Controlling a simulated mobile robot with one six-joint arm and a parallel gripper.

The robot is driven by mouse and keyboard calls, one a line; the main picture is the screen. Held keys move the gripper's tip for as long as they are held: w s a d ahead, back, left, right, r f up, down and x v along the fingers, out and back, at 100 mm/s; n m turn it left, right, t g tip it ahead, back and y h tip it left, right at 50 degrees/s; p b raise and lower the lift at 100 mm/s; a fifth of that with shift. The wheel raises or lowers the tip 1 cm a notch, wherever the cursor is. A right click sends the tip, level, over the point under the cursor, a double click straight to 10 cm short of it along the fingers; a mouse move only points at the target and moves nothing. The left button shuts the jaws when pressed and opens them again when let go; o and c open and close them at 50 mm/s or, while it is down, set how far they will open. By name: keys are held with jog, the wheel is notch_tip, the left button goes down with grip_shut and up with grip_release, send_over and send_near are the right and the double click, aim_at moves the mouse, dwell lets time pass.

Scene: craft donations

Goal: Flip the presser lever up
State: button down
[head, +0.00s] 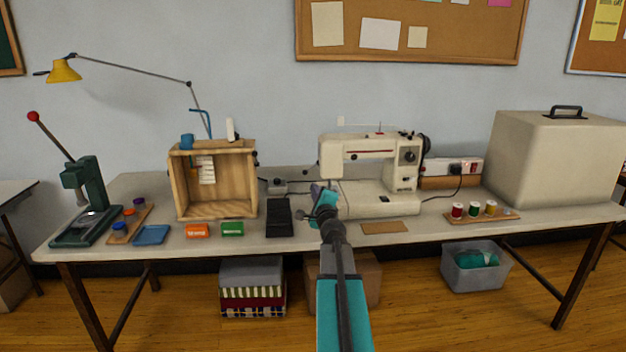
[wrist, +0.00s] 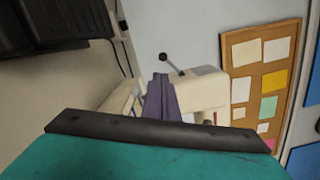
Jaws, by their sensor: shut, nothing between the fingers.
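The cream sewing machine (head: 372,150) stands on the table in the head view. Part of its head (wrist: 203,90) shows in the wrist view. There, a thin grey rod with a black ball end, which looks like the presser lever (wrist: 173,65), sticks out beside the machine head, its ball toward the table side. My gripper (head: 318,190) is at the machine's left end. In the wrist view its fingers (wrist: 160,80) are together, empty, just beside the lever; I cannot tell if they touch it.
A black foot pedal (head: 279,217) lies left of my gripper, and a wooden box (head: 213,211) stands further left. A brown mat (head: 385,227) lies in front of the machine. A thread tray (head: 482,216) and large cream case (head: 555,160) are to the right.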

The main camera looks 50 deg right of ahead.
aim_at(310, 169)
jog(key=shift+s+d, duration=0.2)
jog(key=shift+d, duration=0.15)
jog(key=x, duration=1)
jog(key=shift+s+p, duration=0.15)
jog(key=shift+p, duration=0.3)
jog(key=shift+d, duration=0.1)
